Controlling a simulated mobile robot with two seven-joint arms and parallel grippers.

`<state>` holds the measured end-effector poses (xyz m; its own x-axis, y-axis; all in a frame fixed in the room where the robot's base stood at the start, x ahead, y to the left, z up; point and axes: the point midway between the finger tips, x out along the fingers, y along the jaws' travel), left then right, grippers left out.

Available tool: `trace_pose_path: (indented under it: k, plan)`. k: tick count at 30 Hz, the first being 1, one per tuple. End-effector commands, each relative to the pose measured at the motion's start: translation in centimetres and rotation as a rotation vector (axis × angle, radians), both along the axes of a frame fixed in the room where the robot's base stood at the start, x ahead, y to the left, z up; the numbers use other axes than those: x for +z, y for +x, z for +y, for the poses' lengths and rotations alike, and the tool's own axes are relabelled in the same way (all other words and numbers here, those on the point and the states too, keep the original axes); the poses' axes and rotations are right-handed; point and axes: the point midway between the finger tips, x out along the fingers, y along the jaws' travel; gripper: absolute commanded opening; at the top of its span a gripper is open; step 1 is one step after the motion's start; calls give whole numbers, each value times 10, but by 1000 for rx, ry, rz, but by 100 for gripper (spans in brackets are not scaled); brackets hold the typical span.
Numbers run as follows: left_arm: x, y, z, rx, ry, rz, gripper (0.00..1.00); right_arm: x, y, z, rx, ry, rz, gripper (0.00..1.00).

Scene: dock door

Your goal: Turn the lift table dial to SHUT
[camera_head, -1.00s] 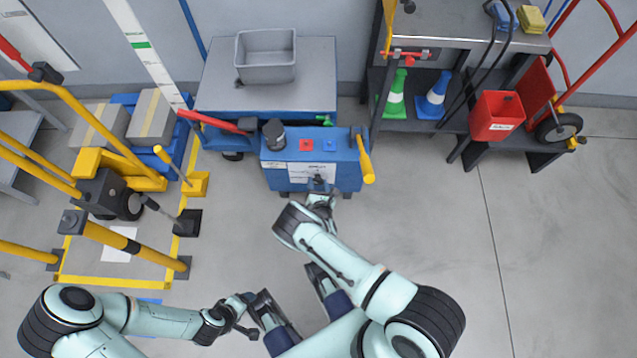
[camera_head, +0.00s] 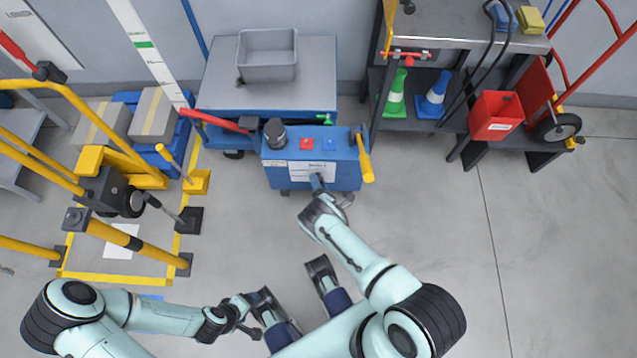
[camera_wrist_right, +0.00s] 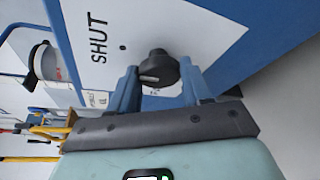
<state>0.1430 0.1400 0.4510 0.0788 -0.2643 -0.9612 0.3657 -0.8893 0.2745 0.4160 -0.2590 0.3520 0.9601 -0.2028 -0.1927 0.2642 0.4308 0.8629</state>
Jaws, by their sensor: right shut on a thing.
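The black round dial (camera_wrist_right: 158,68) sits on a white panel (camera_wrist_right: 195,30) of the blue lift table unit (camera_head: 275,178). My right gripper (camera_wrist_right: 160,88) is shut on the dial, one finger on each side of it. A pale mark shows on the dial's near side. The word SHUT (camera_wrist_right: 98,43) is printed left of the dial, with a black dot beside it. Other lettering is partly hidden by the fingers. In the head view my right gripper (camera_head: 318,185) covers the dial at the unit's front. My left gripper (camera_head: 248,313) is low at the left, away from the unit; its fingers are unclear.
A red button (camera_head: 307,144) and a yellow handle (camera_head: 365,160) are on the unit. A grey bin (camera_head: 267,70) stands on the table behind. Yellow rails (camera_head: 130,237) are at the left, a dark shelf (camera_head: 400,110) at the right. Floor at the right is clear.

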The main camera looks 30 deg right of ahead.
Motion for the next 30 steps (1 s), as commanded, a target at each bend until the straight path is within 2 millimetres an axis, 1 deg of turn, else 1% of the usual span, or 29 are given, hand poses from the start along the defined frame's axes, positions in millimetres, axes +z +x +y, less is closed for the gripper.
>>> trace_pose_path:
  k: [1,16,17,18,19,26,30]
  plan:
    - [0,1,0,1,1,-2,73,-2,-1,2,4,9,1,18]
    - [0,1,1,1,1,-4,73,-2,-1,3,5,24,-6,18]
    - [0,1,1,1,1,-3,73,-2,-1,3,5,24,-6,58]
    - [0,1,1,1,1,-3,73,-2,-1,3,5,24,-6,71]
    - [0,1,1,1,1,-3,73,-2,-1,3,5,22,-8,73]
    - [0,1,1,1,1,-3,73,-1,-1,1,3,20,-10,73]
    - [2,-1,-1,-1,-1,4,73,1,-6,2,2,20,-9,73]
